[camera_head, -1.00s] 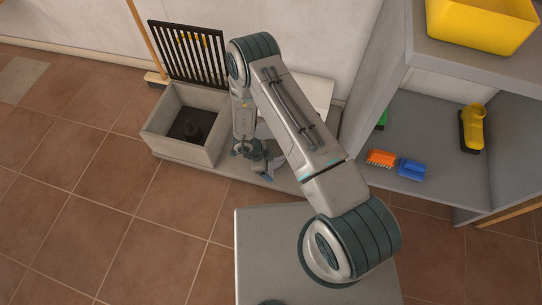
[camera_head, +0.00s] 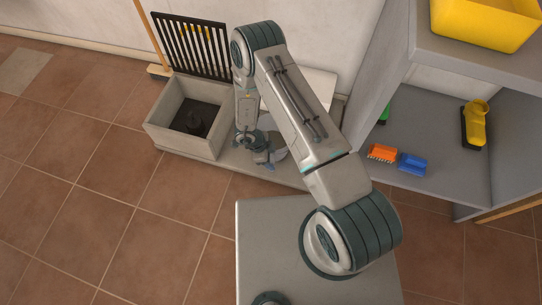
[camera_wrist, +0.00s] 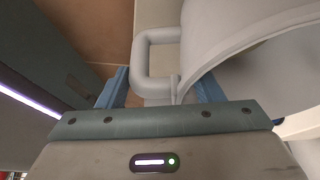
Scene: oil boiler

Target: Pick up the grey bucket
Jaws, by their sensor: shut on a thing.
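The grey bucket (camera_wrist: 245,35) fills the upper right of the wrist view, with its rounded wall, rim and a squared loop handle (camera_wrist: 155,52). My gripper (camera_wrist: 165,88) has its two blue fingers on either side of the lower part of the handle, shut on it, beside the bucket's wall. In the head view my gripper (camera_head: 263,158) is low beside the grey basin, and the bucket (camera_head: 279,147) shows only in part behind my arm. The bucket's base is hidden, so I cannot tell if it touches the ledge.
A grey square basin (camera_head: 160,128) stands left of my gripper, with a black grate (camera_head: 190,45) behind it. The tiled floor at left is clear.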

